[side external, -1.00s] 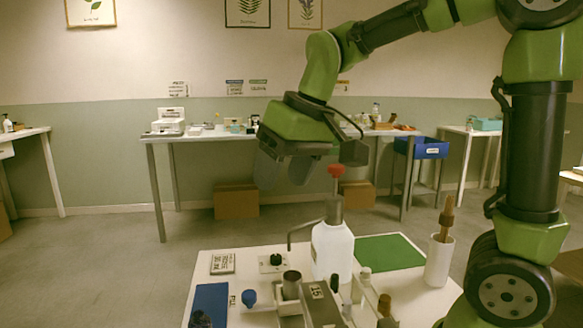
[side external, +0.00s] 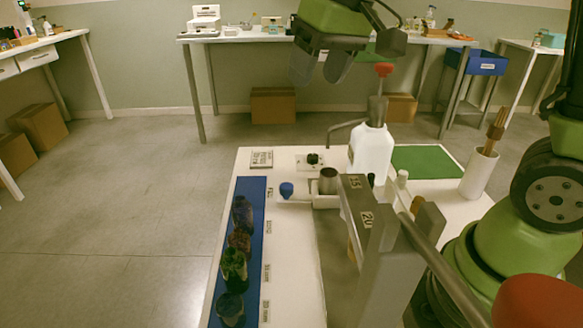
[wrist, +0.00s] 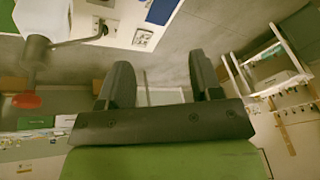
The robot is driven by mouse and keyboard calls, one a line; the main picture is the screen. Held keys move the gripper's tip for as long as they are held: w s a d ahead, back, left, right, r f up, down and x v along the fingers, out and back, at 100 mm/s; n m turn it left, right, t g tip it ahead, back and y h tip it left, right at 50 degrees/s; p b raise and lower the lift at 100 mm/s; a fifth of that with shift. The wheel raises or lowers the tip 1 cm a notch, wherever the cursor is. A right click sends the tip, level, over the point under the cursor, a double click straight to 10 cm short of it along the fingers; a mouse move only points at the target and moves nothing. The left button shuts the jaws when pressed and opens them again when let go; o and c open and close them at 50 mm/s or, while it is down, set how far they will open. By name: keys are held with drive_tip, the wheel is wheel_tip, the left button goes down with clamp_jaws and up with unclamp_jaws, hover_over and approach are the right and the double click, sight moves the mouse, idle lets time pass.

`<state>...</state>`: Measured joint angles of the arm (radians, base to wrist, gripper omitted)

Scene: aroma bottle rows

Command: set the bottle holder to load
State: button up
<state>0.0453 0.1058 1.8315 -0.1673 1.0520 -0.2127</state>
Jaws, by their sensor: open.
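I take the bottle holder to be the small grey metal cup (side external: 328,180) on a white base, with a blue knob (side external: 287,190) at its left; it stands upright on the white table in the side view. No bottle shows clearly in it. My gripper (side external: 320,66) is open and empty, well above and behind the holder, in the air. Its two dark fingers (wrist: 160,82) are spread apart in the wrist view. A black knob on a white plate (side external: 312,160) sits just behind the holder. Which setting the holder is in cannot be read.
A white jug (side external: 371,152) with a red-topped pump (side external: 384,69) and a bent spout stands right of the holder. A blue strip (side external: 252,187) carries several dark bottles at left. Grey numbered blocks (side external: 368,216) and a rail stand in front. A brush cup (side external: 479,174) is at right.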

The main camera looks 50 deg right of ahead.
drive_tip(key=w+d+f+n+g, duration=0.1)
drive_tip(key=w+f+g, duration=0.1)
drive_tip(key=w+f, duration=0.6)
drive_tip(key=n+g, duration=0.1)
approach(286, 186)
drive_tip(key=shift+w+a+h, duration=0.15)
drive_tip(key=shift+a+h, duration=0.1)
drive_tip(key=shift+h, duration=0.15)
wheel_tip(286, 186, down, 9)
drive_tip(key=shift+f, duration=0.2)
